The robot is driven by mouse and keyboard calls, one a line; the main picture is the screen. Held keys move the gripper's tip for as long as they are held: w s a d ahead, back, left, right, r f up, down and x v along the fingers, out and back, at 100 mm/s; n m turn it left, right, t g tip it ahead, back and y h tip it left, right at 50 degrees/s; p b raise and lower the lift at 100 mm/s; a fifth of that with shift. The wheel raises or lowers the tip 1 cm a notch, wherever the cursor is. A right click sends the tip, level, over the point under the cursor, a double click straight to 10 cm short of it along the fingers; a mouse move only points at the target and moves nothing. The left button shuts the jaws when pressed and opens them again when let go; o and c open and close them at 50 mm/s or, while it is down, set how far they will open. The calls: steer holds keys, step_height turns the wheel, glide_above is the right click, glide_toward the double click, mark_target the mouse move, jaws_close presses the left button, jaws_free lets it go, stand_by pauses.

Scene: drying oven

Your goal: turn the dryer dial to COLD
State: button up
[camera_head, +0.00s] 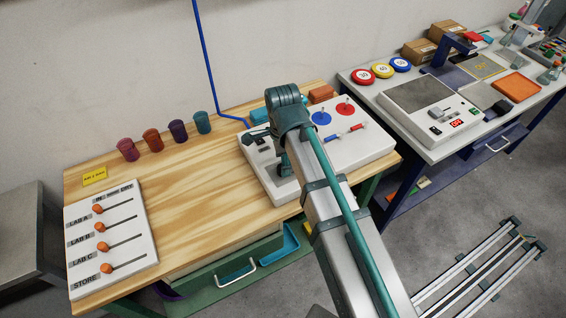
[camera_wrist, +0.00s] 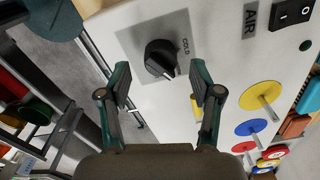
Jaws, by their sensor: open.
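The black dial (camera_wrist: 160,58) sits on a grey plate on the white dryer panel in the wrist view. The word COLD (camera_wrist: 186,47) is printed to its right. A small pale mark shows on the dial's lower right side and does not clearly point at that word. My gripper (camera_wrist: 160,88) is open, its two fingers to the lower left and lower right of the dial, with nothing between them; contact cannot be told. In the head view the white dryer (camera_head: 365,145) stands at the table's right end, and my arm hides the dial.
A black switch (camera_wrist: 293,11) marked AIR and yellow (camera_wrist: 261,94), blue and red discs on pegs are on the panel. Several cups (camera_head: 152,139) stand at the wooden table's back. A slider board (camera_head: 110,238) lies at its left. The table's middle is clear.

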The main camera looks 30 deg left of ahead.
steer(key=shift+f, duration=1.2)
steer(key=c, duration=1.1)
steer(key=shift+c, duration=0.2)
steer(key=shift+n, duration=0.5)
steer(key=n+p, duration=0.1)
steer(key=n, duration=0.3)
steer(key=shift+n, duration=0.3)
steer(key=n, duration=0.6)
steer(key=shift+n+p, duration=0.3)
